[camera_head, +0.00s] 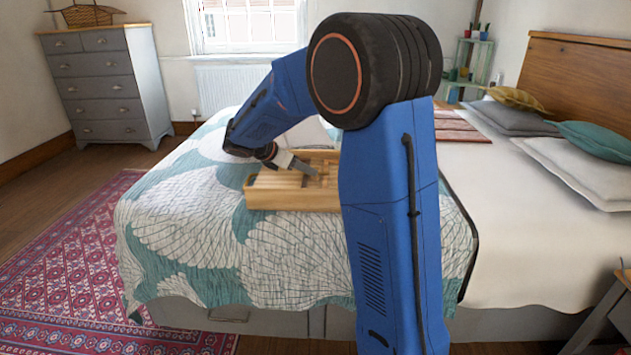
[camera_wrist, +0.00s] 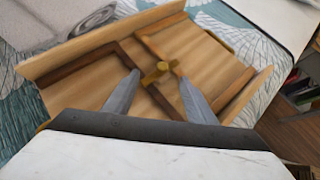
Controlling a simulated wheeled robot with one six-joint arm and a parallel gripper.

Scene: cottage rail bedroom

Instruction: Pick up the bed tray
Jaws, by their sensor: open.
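The wooden bed tray (camera_head: 290,196) lies on the patterned quilt of the bed, partly hidden behind my blue arm in the head view. In the wrist view the tray (camera_wrist: 100,52) fills the middle, with raised rims, dark wooden strips and a small brass-coloured knob-like fitting (camera_wrist: 162,69) near its centre. My gripper (camera_head: 318,177) is over the tray and points down toward it. In the wrist view my gripper (camera_wrist: 158,90) is open, with its two grey fingers apart on either side of the fitting. I cannot tell whether the fingers touch it.
The teal and white quilt (camera_head: 200,215) covers the foot of the bed. Pillows (camera_head: 575,165) lie at the headboard on the right. A grey dresser (camera_head: 105,85) with a wicker basket stands back left. A red rug (camera_head: 60,260) covers the floor at left. A small stool (camera_head: 610,310) stands lower right.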

